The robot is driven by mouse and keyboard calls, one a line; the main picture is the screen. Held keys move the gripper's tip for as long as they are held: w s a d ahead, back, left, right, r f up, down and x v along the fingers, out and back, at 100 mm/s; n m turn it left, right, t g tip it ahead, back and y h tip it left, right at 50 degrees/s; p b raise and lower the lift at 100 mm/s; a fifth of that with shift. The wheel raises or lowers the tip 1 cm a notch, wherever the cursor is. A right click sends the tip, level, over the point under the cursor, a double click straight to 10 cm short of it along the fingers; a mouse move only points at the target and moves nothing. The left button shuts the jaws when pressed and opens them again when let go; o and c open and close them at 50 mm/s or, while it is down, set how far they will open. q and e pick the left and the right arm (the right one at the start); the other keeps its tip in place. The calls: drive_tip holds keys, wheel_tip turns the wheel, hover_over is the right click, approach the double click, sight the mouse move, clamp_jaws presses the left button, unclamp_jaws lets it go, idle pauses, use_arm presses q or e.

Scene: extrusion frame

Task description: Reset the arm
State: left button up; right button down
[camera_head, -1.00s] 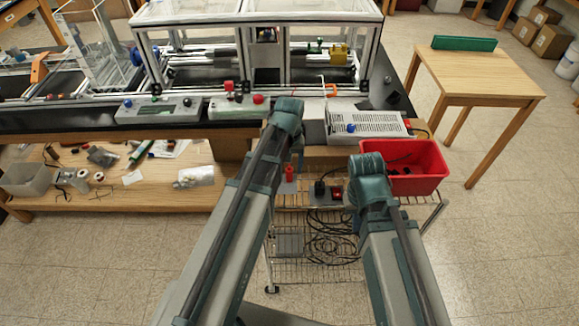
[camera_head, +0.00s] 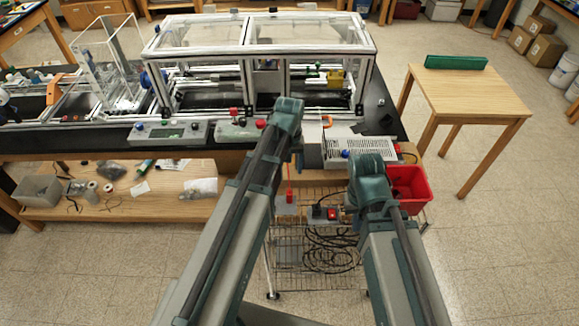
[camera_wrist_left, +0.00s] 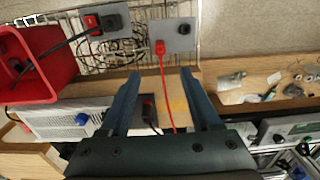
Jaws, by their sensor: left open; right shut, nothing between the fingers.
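My two arms reach forward from the bottom of the head view. The left arm (camera_head: 245,215) rises to a teal joint (camera_head: 287,115), then bends down behind itself. The left wrist view shows my left gripper (camera_wrist_left: 160,74) with its two dark blue fingers wide apart and nothing held between them. A red cable (camera_wrist_left: 166,90) runs through the view between the fingers, up to a red plug (camera_wrist_left: 160,47) on a grey plate. My right arm (camera_head: 405,265) ends at a teal joint (camera_head: 368,172); its gripper is hidden behind the arm.
A wire cart (camera_head: 290,250) with cables stands ahead, below the bench. A red bin (camera_head: 412,188) is beside my right arm. A white vented box (camera_head: 358,149) and a framed enclosure (camera_head: 260,35) are on the bench. A wooden table (camera_head: 470,92) is at right, with open floor before it.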

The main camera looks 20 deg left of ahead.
use_arm(q)
drive_tip(key=s+d+f+m+b, duration=0.3)
drive_tip(key=s+d+f+b, duration=0.1)
drive_tip(key=s, duration=0.3)
drive_tip(key=s+d+f+m+y+b, duration=0.1)
drive_tip(key=s+d+f+m+b, duration=0.3)
drive_tip(key=s+d+f+b, duration=0.1)
drive_tip(key=shift+s+d, duration=0.75)
drive_tip(key=shift+s, duration=0.4)
